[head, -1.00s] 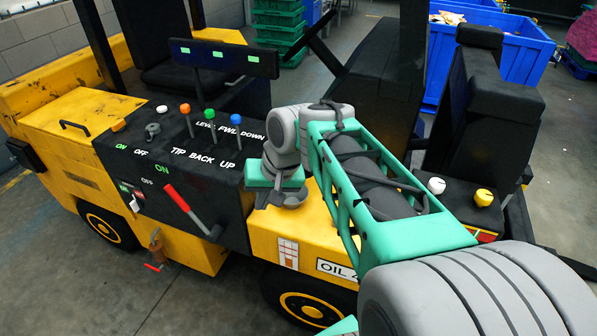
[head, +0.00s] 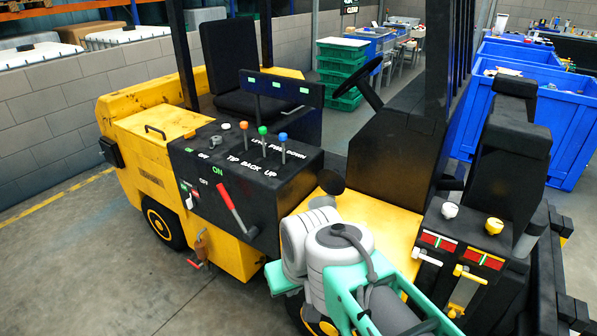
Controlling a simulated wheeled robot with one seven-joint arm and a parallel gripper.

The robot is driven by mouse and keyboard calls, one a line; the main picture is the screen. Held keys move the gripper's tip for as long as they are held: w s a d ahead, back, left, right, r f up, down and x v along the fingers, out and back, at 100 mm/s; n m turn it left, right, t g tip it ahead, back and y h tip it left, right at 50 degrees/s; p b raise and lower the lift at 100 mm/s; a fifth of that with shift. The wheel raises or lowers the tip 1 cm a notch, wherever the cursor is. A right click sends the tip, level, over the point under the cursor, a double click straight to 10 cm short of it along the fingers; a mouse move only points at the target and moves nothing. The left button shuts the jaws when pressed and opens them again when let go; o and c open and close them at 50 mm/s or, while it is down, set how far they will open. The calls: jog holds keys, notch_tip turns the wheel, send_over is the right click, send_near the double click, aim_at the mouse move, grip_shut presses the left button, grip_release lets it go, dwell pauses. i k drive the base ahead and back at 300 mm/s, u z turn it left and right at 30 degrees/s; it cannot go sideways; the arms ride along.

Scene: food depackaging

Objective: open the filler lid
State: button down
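A round black lid (head: 331,182) is on the yellow deck of the forklift, right of the black control console. It looks tilted up beside a grey round neck (head: 322,202). My arm covers the lower part of the neck, so I cannot tell for sure how far the lid is raised. My gripper (head: 283,278) shows only as a teal part at the lower left of my wrist, in front of the yellow side. It looks apart from the lid. Its fingers are hidden, and nothing held can be seen.
The control console (head: 245,165) has coloured levers and a red-handled lever (head: 231,202) on its side. A white knob (head: 450,210) and a yellow knob (head: 494,226) sit at the right. A steering wheel (head: 367,85) stands behind the deck. Open floor lies at the lower left.

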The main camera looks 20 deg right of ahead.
aim_at(330, 180)
jog(key=u, duration=0.45)
jog(key=i, duration=1.75)
jog(key=z, duration=0.2)
